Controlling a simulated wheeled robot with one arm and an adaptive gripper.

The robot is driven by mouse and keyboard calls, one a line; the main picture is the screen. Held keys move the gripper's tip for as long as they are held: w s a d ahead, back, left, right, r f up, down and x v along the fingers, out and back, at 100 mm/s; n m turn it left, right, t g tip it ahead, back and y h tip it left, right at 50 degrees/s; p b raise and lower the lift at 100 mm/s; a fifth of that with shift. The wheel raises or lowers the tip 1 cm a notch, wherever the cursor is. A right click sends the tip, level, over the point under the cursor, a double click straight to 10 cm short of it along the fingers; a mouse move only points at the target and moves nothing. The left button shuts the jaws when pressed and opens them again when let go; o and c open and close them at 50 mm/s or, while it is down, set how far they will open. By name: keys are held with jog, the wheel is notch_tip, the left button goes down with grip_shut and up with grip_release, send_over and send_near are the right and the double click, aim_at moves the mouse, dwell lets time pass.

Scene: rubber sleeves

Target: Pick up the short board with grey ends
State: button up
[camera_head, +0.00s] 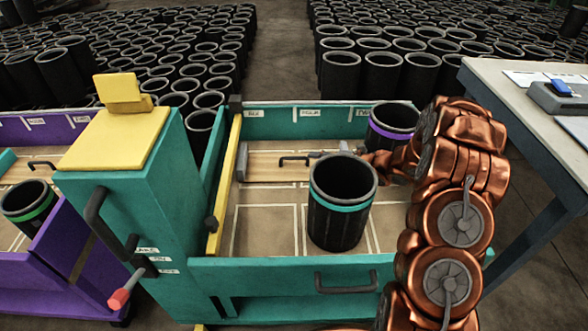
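The short board with grey ends (265,167) lies across the teal cart (230,265), towards its back left. It is pale wood with a dark handle on top and a grey left end. Its right part is partly hidden behind a black sleeve with a teal band (342,190), which stands upright in the cart. My copper arm comes in from the right, and my gripper (366,160) is low behind that sleeve, near the board's right side. The fingers are mostly hidden, so I cannot tell whether they touch the board or are open.
A sleeve with a purple band (393,126) stands at the cart's back right. A yellow-topped teal column (115,140) is at the left, beside a purple cart (45,265). A table (500,85) is at the right. Many black sleeves fill the floor behind.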

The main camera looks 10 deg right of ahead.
aim_at(299, 168)
jog(key=shift+b+x, duration=0.4)
jog(key=shift+x, duration=3.25)
grip_shut()
